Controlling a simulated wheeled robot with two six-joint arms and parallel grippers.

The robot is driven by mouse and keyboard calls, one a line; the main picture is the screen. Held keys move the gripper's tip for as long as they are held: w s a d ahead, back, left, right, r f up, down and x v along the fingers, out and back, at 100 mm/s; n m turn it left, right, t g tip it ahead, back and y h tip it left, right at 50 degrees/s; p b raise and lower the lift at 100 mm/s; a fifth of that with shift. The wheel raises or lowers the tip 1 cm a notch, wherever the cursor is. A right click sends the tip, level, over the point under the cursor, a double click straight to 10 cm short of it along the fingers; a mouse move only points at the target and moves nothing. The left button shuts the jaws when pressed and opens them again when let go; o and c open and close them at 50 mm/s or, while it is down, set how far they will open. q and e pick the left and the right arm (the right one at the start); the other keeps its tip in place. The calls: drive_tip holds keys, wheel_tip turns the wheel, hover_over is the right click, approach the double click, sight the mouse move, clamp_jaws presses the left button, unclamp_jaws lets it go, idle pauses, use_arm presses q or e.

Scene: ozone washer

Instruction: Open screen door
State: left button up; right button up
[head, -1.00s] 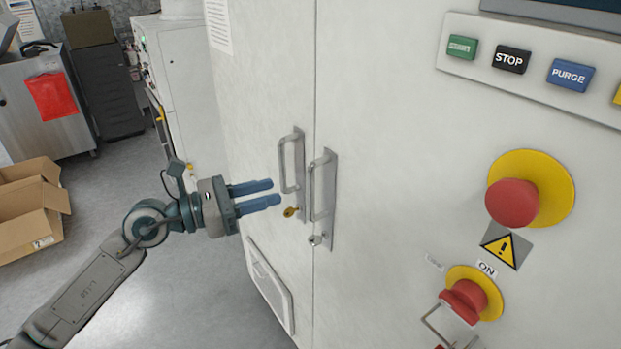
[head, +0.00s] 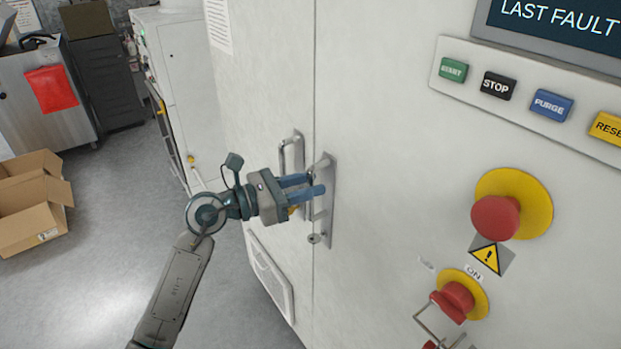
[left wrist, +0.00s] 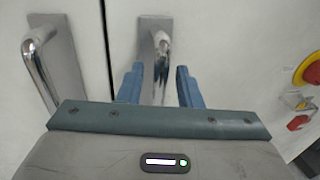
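A tall white cabinet has two door leaves (head: 390,120) that meet at a vertical seam. Each leaf has a metal pull handle by the seam: the left handle (head: 298,145) and the right handle (head: 328,222). My left gripper (head: 315,184) is at the right handle and partly covers both handles. In the left wrist view, my left gripper (left wrist: 160,84) is open, with one blue finger on each side of the right handle (left wrist: 161,65). The left handle (left wrist: 40,60) stands clear of the fingers. I cannot tell whether a finger touches the bar. My right gripper is not in view.
Red emergency knobs (head: 495,216), a button panel (head: 500,85) and a display (head: 560,25) are on the right leaf. A lock (head: 314,238) sits below its handle. An open cardboard box (head: 35,205) lies on the floor at left. The floor between is clear.

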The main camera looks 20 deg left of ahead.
use_arm(q)
drive_tip(key=shift+w+d, duration=0.3)
drive_tip(key=shift+d, duration=0.1)
drive_tip(key=shift+c, duration=0.4)
clamp_jaws()
drive_tip(key=shift+a, duration=0.1)
